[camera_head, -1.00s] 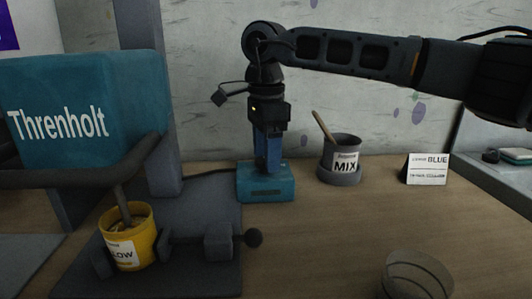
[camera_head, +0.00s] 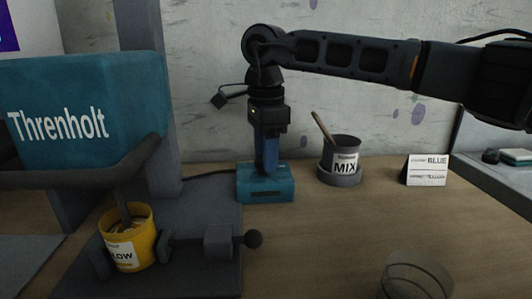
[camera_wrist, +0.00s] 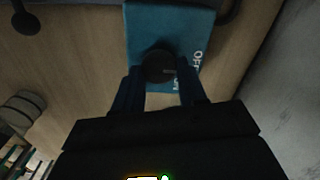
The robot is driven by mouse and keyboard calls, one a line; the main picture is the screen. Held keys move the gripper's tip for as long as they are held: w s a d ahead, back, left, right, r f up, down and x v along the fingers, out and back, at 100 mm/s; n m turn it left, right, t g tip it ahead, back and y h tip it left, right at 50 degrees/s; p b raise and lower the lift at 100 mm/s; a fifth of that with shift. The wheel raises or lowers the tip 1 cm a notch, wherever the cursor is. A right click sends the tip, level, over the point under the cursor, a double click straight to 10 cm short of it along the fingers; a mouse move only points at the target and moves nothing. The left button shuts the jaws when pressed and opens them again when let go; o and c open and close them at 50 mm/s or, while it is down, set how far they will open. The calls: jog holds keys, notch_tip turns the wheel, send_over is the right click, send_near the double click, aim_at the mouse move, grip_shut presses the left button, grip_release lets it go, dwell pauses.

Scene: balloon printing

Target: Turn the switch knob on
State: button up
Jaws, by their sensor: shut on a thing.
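The switch box is a teal block (camera_head: 265,187) on the table, next to the grey machine base. My gripper (camera_head: 267,170) points straight down over the box. In the wrist view my gripper (camera_wrist: 160,78) has its blue fingers on both sides of the knob and is shut on it. The pointer mark faces the lettering side. In the head view the fingers hide the knob.
A teal "Threnholt" machine (camera_head: 85,110) stands at left, over a yellow cup (camera_head: 128,238). A grey MIX pot (camera_head: 345,160) with a stick and a card (camera_head: 427,170) stand at right. A clear cup (camera_head: 415,277) is in front.

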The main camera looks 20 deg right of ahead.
jog(key=m+p, duration=0.1)
jog(key=m, duration=0.4)
jog(key=shift+s, duration=0.15)
jog(key=m+p, duration=0.1)
jog(key=m, duration=0.5)
jog(key=shift+a+m, duration=0.1)
jog(key=shift+m, duration=0.3)
dwell(0.4)
jog(key=o, duration=1.1)
jog(key=shift+c, duration=0.2)
jog(key=shift+r+p, duration=0.45)
jog(key=shift+r, duration=3.45)
